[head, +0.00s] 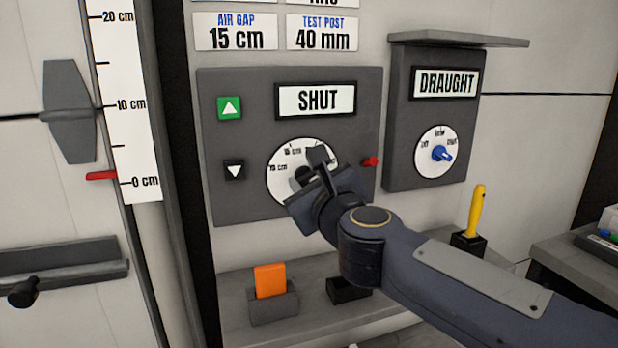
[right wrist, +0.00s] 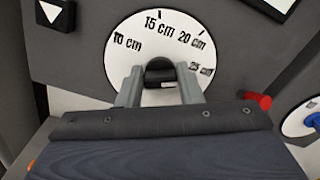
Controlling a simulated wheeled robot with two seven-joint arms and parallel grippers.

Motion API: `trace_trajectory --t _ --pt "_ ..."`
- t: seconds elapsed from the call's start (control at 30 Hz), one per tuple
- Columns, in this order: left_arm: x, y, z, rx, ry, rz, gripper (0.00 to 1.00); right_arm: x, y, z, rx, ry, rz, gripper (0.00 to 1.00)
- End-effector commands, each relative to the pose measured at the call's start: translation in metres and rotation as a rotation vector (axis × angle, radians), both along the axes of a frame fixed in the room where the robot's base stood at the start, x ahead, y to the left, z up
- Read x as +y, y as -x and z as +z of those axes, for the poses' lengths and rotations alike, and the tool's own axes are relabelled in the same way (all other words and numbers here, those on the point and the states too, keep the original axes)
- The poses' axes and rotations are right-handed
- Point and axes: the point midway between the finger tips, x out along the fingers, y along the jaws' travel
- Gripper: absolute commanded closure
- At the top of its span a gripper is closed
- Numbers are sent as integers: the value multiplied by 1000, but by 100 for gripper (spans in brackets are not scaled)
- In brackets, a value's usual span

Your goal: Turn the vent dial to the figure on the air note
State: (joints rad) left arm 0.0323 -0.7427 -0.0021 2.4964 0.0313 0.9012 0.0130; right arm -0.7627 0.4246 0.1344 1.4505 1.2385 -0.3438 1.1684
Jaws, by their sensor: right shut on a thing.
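The vent dial is a white round plate (head: 274,187) on a dark grey panel, marked in cm. In the right wrist view the dial plate (right wrist: 133,60) reads 10, 15, 20 and 25 cm, the last partly covered. My right gripper (head: 312,168) is at the dial, its fingers shut on the black knob (right wrist: 160,70) at the centre. The knob's pointer direction is unclear. The air note (head: 236,33) above reads "AIR GAP 15 cm". The display (head: 317,100) over the dial reads "SHUT". My left gripper is out of view.
A green up button (head: 229,107) and a black down button (head: 235,169) are left of the dial, a red knob (head: 370,161) right. The DRAUGHT box (head: 398,165) has a blue knob (head: 442,153). Below, an orange block (head: 270,280) and a yellow-handled tool (head: 476,210) stand in holders.

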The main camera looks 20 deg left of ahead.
Motion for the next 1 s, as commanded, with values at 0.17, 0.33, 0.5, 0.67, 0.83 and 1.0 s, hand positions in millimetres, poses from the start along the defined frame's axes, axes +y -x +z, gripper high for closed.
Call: trace_trajectory --t 0.17,0.33,0.5,0.67,0.83,1.0 --pt "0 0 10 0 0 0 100 0 0 1 -65 101 0 90" --pt "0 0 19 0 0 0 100 1 1 1 -150 228 2 90" --pt "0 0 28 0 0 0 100 2 1 0 -242 363 1 90" --pt "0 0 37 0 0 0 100 2 1 0 -327 490 2 90" --pt "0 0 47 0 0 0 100 3 2 -1 -418 623 2 90" --pt "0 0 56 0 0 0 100 3 2 -2 -509 757 2 90"
